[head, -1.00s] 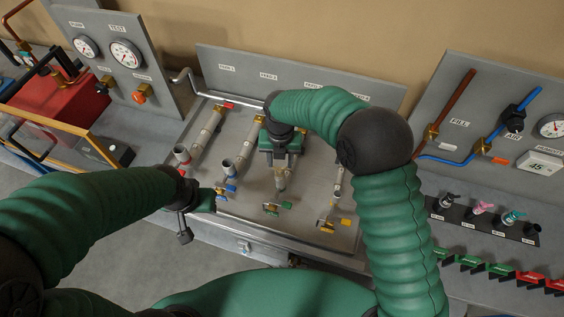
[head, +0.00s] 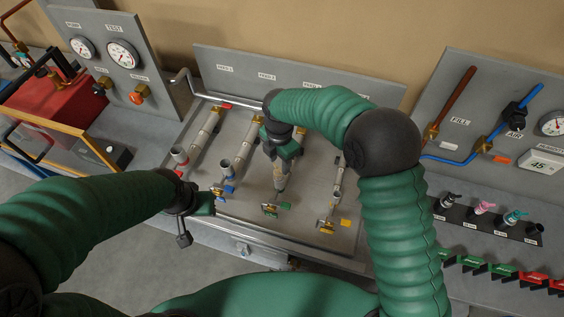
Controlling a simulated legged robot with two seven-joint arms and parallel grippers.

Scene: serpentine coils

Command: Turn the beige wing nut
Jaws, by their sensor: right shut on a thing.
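My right gripper (head: 283,160) points down over the third pipe line (head: 281,183) on the grey sloped panel (head: 240,205), around the middle of its length. Its jaws are shut on a small beige part of that line, which I take as the beige wing nut; the jaws and wrist hide most of it. My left gripper (head: 192,216) hangs at the panel's front left edge, apart from the third line. Its fingers are too unclear to tell their opening.
A bent metal rail (head: 205,96) runs along the back. A gauge board (head: 125,75) stands left, a valve board (head: 480,90) right.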

